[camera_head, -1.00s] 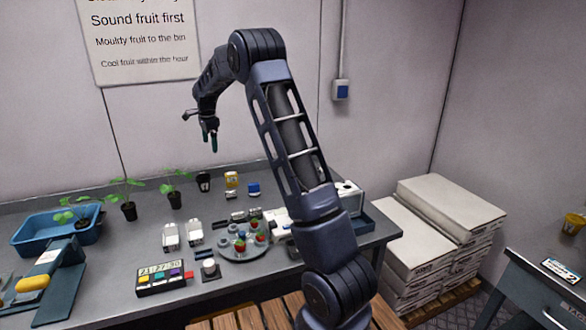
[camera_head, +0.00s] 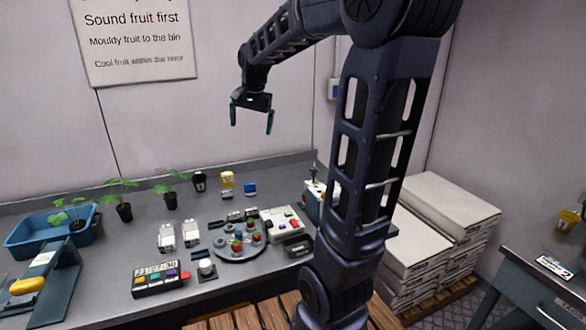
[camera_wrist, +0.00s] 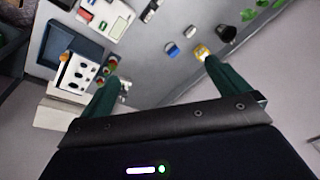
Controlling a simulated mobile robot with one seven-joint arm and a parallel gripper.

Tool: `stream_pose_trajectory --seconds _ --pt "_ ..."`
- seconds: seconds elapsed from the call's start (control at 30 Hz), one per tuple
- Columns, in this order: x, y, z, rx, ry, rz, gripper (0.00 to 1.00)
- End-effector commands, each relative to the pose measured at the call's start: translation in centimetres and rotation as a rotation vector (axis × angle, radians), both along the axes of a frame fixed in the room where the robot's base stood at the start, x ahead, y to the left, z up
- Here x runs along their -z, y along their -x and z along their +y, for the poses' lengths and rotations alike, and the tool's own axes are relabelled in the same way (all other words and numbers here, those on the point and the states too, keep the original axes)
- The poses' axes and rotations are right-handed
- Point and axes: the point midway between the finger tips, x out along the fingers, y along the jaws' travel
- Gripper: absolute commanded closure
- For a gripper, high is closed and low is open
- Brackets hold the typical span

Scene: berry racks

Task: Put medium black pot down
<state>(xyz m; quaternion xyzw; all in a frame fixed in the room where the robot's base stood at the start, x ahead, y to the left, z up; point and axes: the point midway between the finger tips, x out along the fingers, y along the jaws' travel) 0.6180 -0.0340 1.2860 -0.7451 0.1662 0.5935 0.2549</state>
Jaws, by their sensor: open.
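My gripper (camera_head: 251,123) is open and empty, raised high above the bench in front of the wall. Its two green fingers stand wide apart in the wrist view (camera_wrist: 160,75). A small black pot (camera_head: 200,182) stands upright on the bench near the back wall, below and left of the gripper; a dark pot also shows in the wrist view (camera_wrist: 228,34). Two more black pots, one left (camera_head: 124,212) and one nearer the middle (camera_head: 170,201), hold green seedlings. I cannot tell which pot is the medium one.
A yellow cup (camera_head: 227,179) and a blue block (camera_head: 250,187) stand beside the black pot. A blue tray (camera_head: 24,246) holds another seedling at left. A round grey plate (camera_head: 240,257) carries berries. White boxes (camera_head: 440,207) are stacked at right. The back-left bench has clear patches.

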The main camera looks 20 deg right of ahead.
Motion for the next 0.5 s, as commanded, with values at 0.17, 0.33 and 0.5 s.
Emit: stream_pose_trajectory --seconds 0.17,0.33,0.5 --pt "0.0 6.0 -1.5 -0.125 0.039 -0.044 0.00" --pt "0.7 11.2 -2.6 -0.247 0.086 -0.085 0.00" --pt "2.2 16.3 -3.5 -0.367 0.140 -0.120 0.00"
